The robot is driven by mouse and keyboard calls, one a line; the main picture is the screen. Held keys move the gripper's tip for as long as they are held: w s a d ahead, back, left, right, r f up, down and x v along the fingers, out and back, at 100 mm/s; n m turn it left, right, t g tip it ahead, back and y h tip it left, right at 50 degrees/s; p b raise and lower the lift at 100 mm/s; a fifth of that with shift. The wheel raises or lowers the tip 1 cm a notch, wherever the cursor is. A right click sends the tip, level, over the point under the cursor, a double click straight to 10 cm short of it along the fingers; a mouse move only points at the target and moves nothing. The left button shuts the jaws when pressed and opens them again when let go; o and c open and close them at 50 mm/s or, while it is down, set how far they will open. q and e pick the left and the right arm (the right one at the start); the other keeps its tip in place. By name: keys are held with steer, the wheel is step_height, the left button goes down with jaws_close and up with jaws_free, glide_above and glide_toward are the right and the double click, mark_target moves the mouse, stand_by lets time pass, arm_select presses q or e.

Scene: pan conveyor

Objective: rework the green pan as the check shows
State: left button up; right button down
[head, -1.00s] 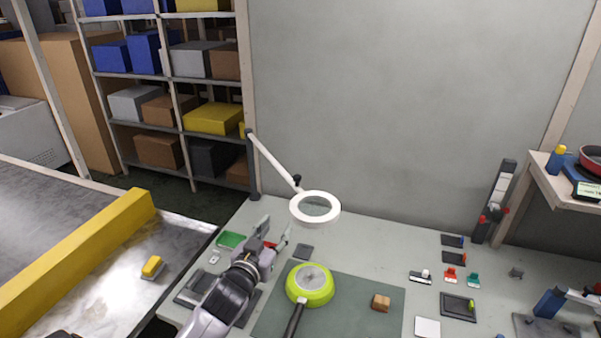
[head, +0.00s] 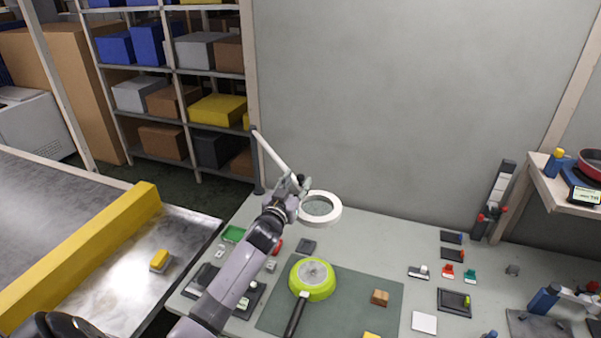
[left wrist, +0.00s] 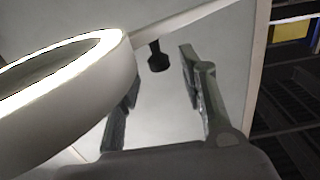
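The green pan (head: 312,279) lies upside down or face up, I cannot tell which, on the dark green mat (head: 375,290), its black handle (head: 295,316) toward the near edge. A ring magnifier lamp (head: 333,214) stands over the bench behind the pan on a jointed arm (head: 272,153). My left gripper (head: 299,182) is raised beside the lamp ring. In the left wrist view its fingers (left wrist: 160,75) are apart, with the lamp's dark knob (left wrist: 158,58) showing between them and the white ring (left wrist: 75,110) close at left. My right gripper is out of view.
A white square (head: 424,322) and a dark tray (head: 453,302) lie further right. A conveyor with a yellow rail (head: 80,260) is at left. Shelves (head: 190,70) stand behind.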

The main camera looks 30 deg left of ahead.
mark_target(299, 179)
arm_select(q)
steer(key=shift+x, duration=1.75)
jaws_close()
